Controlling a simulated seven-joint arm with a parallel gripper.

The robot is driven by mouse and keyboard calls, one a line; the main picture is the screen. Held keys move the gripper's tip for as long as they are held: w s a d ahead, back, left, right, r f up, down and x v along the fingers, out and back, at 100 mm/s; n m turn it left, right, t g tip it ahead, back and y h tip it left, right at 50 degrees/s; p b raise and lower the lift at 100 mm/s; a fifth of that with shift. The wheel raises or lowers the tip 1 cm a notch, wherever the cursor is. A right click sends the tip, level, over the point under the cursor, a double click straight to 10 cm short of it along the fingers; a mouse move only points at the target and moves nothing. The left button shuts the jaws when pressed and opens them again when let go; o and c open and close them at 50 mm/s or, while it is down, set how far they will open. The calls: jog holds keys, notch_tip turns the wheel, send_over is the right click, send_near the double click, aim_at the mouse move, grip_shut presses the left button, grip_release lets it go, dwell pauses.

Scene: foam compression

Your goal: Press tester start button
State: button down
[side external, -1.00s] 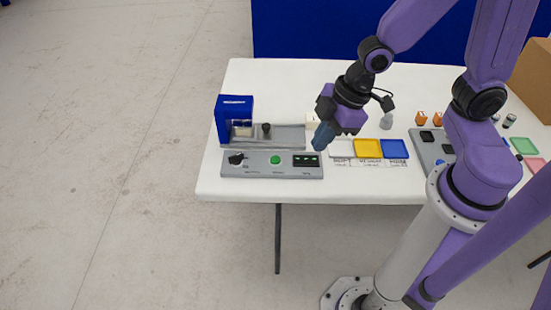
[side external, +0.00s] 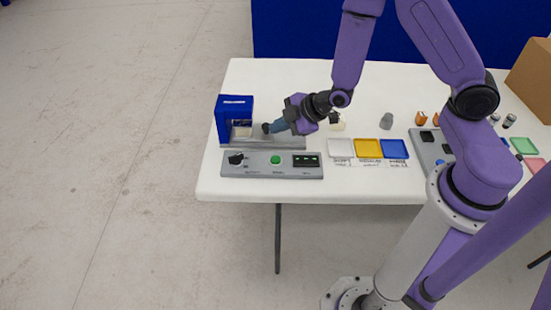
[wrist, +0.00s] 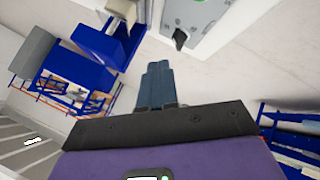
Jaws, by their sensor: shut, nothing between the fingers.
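The green button (side external: 275,160) sits in the middle of the grey control panel (side external: 258,170) at the table's front left. A sliver of green shows at the top edge of the wrist view (wrist: 199,1). The blue tester (side external: 234,107) stands behind the panel on a grey base. My gripper (side external: 269,128) is shut and empty, tilted with its blue fingers pointing left. In the side view the fingertips lie behind the button, over the tester's base, and cover the small dark post there. I cannot tell whether they touch it. The shut fingers show in the wrist view (wrist: 158,72).
The panel also carries a black knob (side external: 236,159) at its left and a dark display (side external: 306,161) at its right. White, yellow (side external: 368,148) and blue trays lie to the right. A grey object (side external: 386,121) stands behind them.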

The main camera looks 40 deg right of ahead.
aim_at(278, 160)
jog(key=shift+f, duration=0.15)
jog(key=shift+f, duration=4.25)
jog(key=shift+f, duration=0.1)
jog(key=shift+f, duration=0.35)
jog(key=shift+f, duration=0.4)
jog(key=shift+r, duration=3.35)
